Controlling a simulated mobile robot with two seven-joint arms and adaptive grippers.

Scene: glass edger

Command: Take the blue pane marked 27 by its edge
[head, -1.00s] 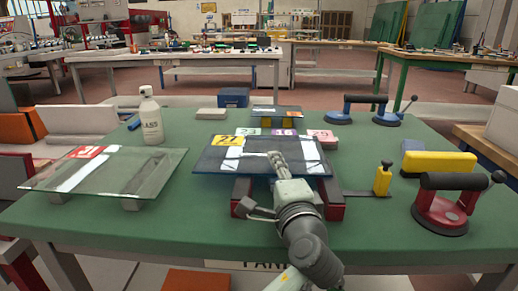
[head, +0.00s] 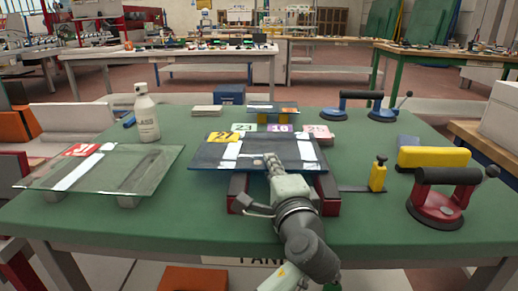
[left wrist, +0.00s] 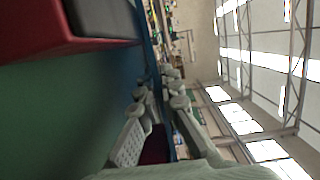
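The blue pane marked 27 (head: 210,155) lies flat in the middle of the green table, with a yellow 27 label (head: 221,137) at its far left corner. It rests on dark red supports (head: 238,192). My left gripper (head: 270,160) is at the pane's near edge, with one finger showing over the glass. In the left wrist view the fingers (left wrist: 160,100) stand apart on both sides of the pane's edge (left wrist: 154,55). I see a gap between them and no clear grip on the glass. My right gripper is in neither view.
A clear pane with a red label (head: 130,172) lies at left, near a white bottle (head: 146,115).

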